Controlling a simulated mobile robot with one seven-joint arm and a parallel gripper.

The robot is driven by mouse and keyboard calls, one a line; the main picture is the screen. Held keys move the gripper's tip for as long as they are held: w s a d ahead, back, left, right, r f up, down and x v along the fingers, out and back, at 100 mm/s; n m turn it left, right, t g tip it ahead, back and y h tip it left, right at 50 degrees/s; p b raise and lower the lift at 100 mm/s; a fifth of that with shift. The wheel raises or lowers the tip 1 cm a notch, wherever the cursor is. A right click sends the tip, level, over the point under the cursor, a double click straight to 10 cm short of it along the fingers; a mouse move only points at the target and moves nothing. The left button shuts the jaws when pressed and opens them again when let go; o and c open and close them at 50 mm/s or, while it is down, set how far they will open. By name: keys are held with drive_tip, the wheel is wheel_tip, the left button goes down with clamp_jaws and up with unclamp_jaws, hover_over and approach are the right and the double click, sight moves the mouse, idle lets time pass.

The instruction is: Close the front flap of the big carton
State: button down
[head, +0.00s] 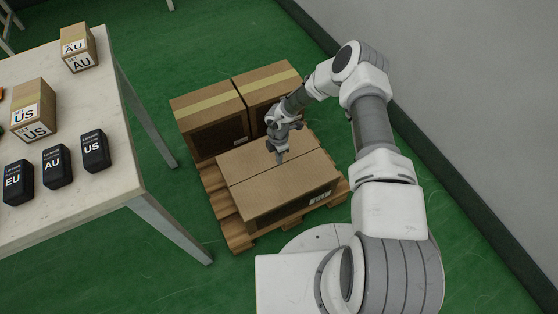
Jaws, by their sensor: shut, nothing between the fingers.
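The big carton (285,197) sits on a wooden pallet on the floor, in the middle of the head view. Its top looks covered by flaps lying about flat, with a seam running across it from left to right. The front flap (290,185) is the near part of the top and appears down. My gripper (279,160) points downward at the carton's top, near the seam. It is shut and holds nothing. I cannot tell whether its tips touch the cardboard.
Two taped cartons (212,105) stand behind on the pallet (237,234). A table (100,170) at left bears small labelled boxes (35,105) and several black labelled items (57,166). A grey wall (470,80) is at right. Green floor lies clear between table and pallet.

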wheel_tip(320, 180, up, 14)
drive_tip(key=p, duration=0.4)
drive_tip(key=shift+w, duration=0.2)
drive_tip(key=shift+r, duration=0.15)
